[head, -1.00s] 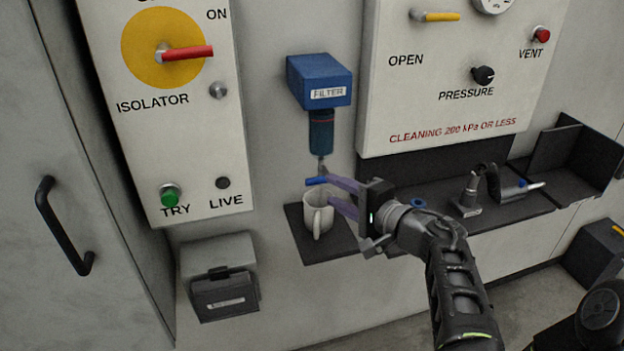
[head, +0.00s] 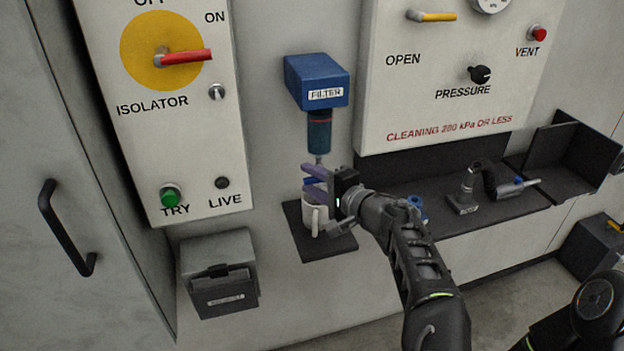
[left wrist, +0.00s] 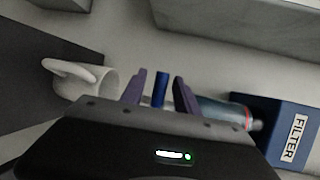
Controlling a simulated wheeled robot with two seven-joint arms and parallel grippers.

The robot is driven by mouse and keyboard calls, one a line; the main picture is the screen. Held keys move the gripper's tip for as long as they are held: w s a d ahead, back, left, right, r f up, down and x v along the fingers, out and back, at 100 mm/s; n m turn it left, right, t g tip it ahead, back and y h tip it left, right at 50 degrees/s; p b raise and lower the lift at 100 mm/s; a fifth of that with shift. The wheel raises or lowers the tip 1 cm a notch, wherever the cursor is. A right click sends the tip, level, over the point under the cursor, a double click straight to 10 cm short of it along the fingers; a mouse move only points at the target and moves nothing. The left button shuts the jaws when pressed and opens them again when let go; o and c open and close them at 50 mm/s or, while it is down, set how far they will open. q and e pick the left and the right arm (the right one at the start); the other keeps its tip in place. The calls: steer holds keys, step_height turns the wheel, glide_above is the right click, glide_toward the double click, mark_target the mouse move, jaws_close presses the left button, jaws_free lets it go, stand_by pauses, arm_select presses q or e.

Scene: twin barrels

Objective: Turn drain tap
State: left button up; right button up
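The blue filter unit (head: 318,82) is on the wall, with a dark bowl (head: 319,132) below it. In the left wrist view, the drain tap's blue lever (left wrist: 160,90) stands between the two purple fingers of my left gripper (left wrist: 159,92), with a gap on each side. In the head view, my left gripper (head: 309,180) is at the tap just under the bowl, and its fingers mostly hide the lever. The gripper is open. A white mug (head: 311,219) stands below the tap on a dark shelf, partly behind the gripper. I do not see my right gripper.
The dark shelf (head: 313,249) runs under the mug. To the right, a ledge holds a grey fitting with a black hose (head: 466,190). An isolator panel (head: 178,110) is left, a pressure panel (head: 440,100) upper right. A grey box (head: 220,280) hangs lower left.

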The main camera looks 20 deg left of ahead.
arm_select(q)
jaws_close()
stand_by(0.3)
stand_by(0.4)
steer(key=m, duration=0.1)
steer(key=r+m+y, duration=0.1)
steer(key=shift+m, duration=0.4)
steer(key=shift+w+d+r+m+t+y, duration=0.15)
steer(key=shift+m+y, duration=0.1)
steer(key=shift+m, duration=0.3)
steer(key=shift+s+r+m+t+y, duration=0.1)
steer(key=shift+m+t+y, duration=0.15)
steer(key=shift+m, duration=0.25)
steer(key=shift+w+d+r+m+t+y, duration=0.15)
steer(key=shift+m+y, duration=0.15)
steer(key=shift+m, duration=0.25)
steer(key=shift+o, duration=0.3)
jaws_free()
steer(key=shift+r, duration=0.1)
